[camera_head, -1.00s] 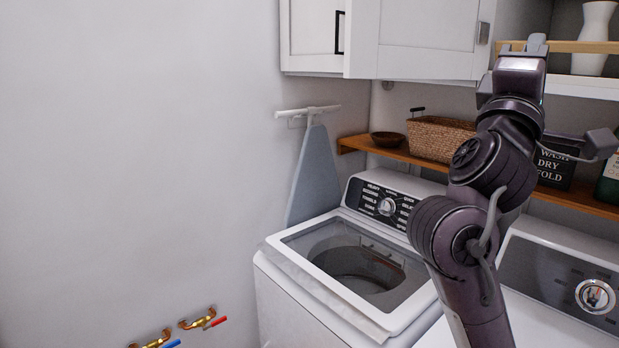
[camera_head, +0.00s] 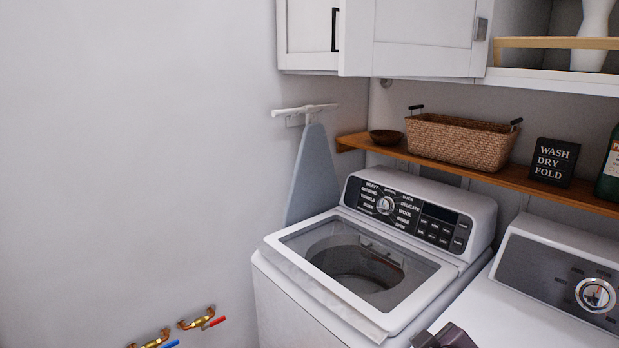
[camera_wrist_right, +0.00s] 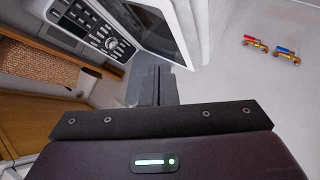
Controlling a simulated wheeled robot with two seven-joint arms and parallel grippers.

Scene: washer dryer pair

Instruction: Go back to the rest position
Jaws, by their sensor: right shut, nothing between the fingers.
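My right gripper (camera_wrist_right: 158,86) shows in the right wrist view with its two dark fingers together and nothing between them. It is in the air in front of the washer (camera_head: 370,215), whose control panel (camera_wrist_right: 95,28) appears at the upper left of the wrist view. In the head view only a small dark piece of my arm shows at the bottom edge, in front of the machines. The gripper's fingers cannot be made out there. My left gripper is in neither view.
A dryer (camera_head: 480,305) stands right of the washer. A wooden shelf (camera_head: 390,153) holds a bowl (camera_head: 386,138), a wicker basket (camera_head: 460,142) and a black sign (camera_head: 554,162). White cabinets (camera_head: 425,40) hang above. An ironing board (camera_head: 312,178) and brass taps (camera_head: 197,322) are on the wall.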

